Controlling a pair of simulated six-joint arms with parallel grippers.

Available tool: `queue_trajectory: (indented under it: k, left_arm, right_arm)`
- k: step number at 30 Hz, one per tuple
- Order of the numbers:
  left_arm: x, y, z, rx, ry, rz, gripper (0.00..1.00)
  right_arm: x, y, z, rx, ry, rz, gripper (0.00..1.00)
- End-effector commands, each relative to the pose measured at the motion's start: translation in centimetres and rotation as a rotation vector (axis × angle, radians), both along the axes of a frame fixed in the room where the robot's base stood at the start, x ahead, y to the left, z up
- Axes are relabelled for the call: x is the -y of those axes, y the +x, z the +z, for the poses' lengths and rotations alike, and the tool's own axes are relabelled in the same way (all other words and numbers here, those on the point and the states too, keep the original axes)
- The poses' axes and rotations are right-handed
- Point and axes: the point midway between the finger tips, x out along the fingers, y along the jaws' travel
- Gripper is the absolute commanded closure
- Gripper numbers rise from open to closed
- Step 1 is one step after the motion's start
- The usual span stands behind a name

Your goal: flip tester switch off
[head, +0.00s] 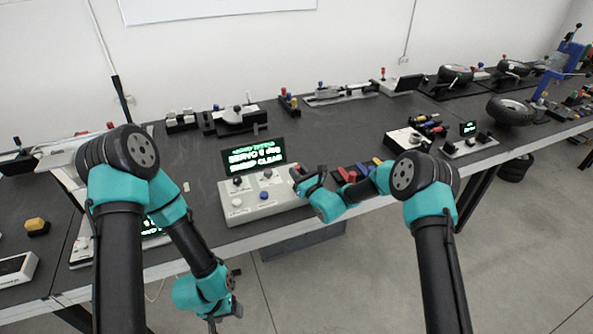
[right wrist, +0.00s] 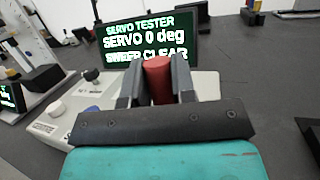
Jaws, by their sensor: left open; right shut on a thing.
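The servo tester (head: 262,207) is a light grey box on the dark bench, with knobs and small levers on top. Its black display (head: 254,158) stands behind it; in the right wrist view the display (right wrist: 150,42) reads "SERVO TESTER", "SERVO 0 deg" and "SWEEP CLEAR". My right gripper (head: 299,173) is at the tester's right back corner. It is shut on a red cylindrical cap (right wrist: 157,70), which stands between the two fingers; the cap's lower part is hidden. My left gripper (head: 222,314) is open and empty, low in front of the bench, away from the tester.
Red, blue and yellow pieces (head: 352,173) lie right of the tester, beside my right arm. A white device with a small screen (head: 467,146) stands further right. A yellow button (head: 37,225) is at the far left. Bare bench lies behind the tester.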

Motion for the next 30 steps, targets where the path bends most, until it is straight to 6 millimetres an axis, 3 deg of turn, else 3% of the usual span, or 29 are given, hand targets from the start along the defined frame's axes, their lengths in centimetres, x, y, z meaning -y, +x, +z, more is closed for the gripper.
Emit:
queue_trajectory:
  k: [16, 17, 18, 24, 30]
  left_arm:
    - [0.0, 0.0, 0.0, 0.0, 0.0, 0.0, 0.37]
    - [0.0, 0.0, 0.0, 0.0, 0.0, 0.0, 0.37]
    - [0.0, 0.0, 0.0, 0.0, 0.0, 0.0, 0.37]
    - [0.0, 0.0, 0.0, 0.0, 0.0, 0.0, 0.37]
    - [0.0, 0.0, 0.0, 0.0, 0.0, 0.0, 0.37]
  right_arm:
    - [0.34, -0.69, -0.05, 0.099, 0.046, -0.001, 1.0]
    - [0.34, -0.68, -0.05, 0.099, 0.046, -0.001, 0.74]
    - [0.35, -0.69, -0.05, 0.099, 0.046, -0.001, 0.7]
    - [0.33, -0.68, -0.03, 0.099, 0.046, -0.001, 0.51]
    - [0.33, -0.68, -0.01, 0.099, 0.046, -0.001, 0.5]
